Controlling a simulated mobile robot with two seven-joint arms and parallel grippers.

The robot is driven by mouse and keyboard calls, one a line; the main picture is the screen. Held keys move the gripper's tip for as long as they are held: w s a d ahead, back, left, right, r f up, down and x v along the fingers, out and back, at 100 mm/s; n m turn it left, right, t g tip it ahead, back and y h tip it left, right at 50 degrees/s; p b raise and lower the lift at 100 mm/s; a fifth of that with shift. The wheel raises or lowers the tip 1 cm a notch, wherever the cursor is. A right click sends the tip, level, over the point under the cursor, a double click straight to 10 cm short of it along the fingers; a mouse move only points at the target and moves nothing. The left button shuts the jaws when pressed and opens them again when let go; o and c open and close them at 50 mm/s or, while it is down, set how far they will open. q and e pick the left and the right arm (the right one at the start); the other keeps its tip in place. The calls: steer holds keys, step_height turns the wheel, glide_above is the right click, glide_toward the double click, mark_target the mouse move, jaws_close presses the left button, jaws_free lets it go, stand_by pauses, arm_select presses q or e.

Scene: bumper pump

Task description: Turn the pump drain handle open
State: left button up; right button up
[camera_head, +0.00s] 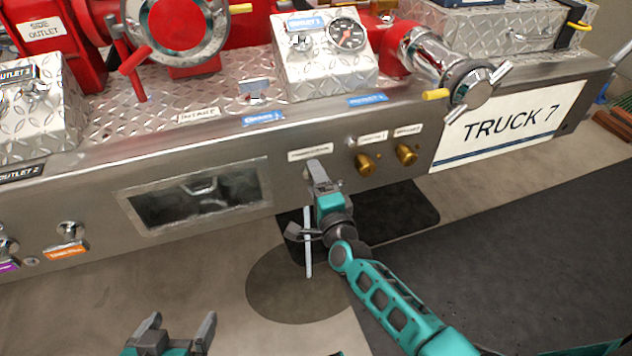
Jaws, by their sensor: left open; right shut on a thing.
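The pump drain handle is mostly hidden behind my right gripper, just under a small white label (310,152) on the bumper's front face. I cannot read the label clearly. My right gripper (317,172) reaches up to the panel there and is shut on the handle. How far the handle is turned cannot be seen. My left gripper (180,328) is at the bottom edge of the view, fingers apart, empty and away from the bumper.
The steel bumper (90,195) spans the view, with a recess (200,200) left of my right gripper. Two brass knobs (365,164) (406,154) sit close to its right. A capped outlet (470,82) juts out at the upper right. The floor in front is clear.

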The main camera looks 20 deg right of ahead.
steer(key=o, duration=1)
steer(key=shift+a, duration=0.1)
steer(key=shift+s, duration=0.15)
steer(key=shift+s, duration=0.3)
steer(key=s+p, duration=0.2)
steer(key=s, duration=1)
steer(key=shift+d+p, duration=0.2)
steer(key=shift+p, duration=0.2)
